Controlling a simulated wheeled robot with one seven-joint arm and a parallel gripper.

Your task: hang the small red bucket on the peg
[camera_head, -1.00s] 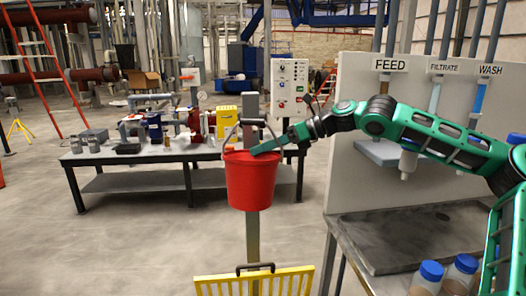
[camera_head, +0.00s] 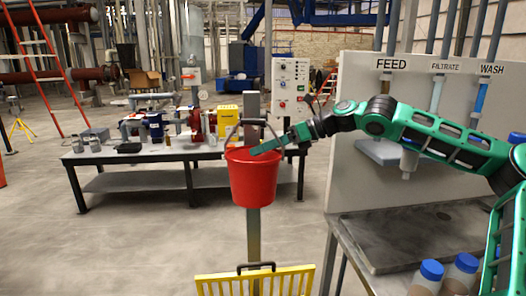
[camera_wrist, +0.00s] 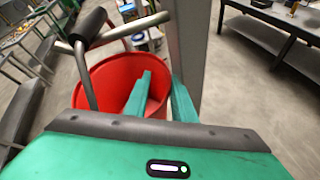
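The small red bucket (camera_head: 253,180) is upright in front of the grey post (camera_head: 253,230), above the floor. Its raised handle reaches the peg height; in the wrist view the handle's black grip (camera_wrist: 88,28) lies across the grey peg bar (camera_wrist: 130,30) that runs out from the post. Whether the handle bears the weight cannot be told. My gripper (camera_head: 266,146) is at the bucket's right rim. In the wrist view my gripper's fingers (camera_wrist: 162,78) stand apart, one inside the bucket, the other outside between bucket and post.
A yellow rack (camera_head: 255,284) stands low in front of the post. A workbench (camera_head: 130,157) with pumps is behind. To the right is a grey panel (camera_head: 352,165) with FEED, FILTRATE and WASH labels, above a metal counter (camera_head: 430,230) with blue-capped bottles (camera_head: 431,271).

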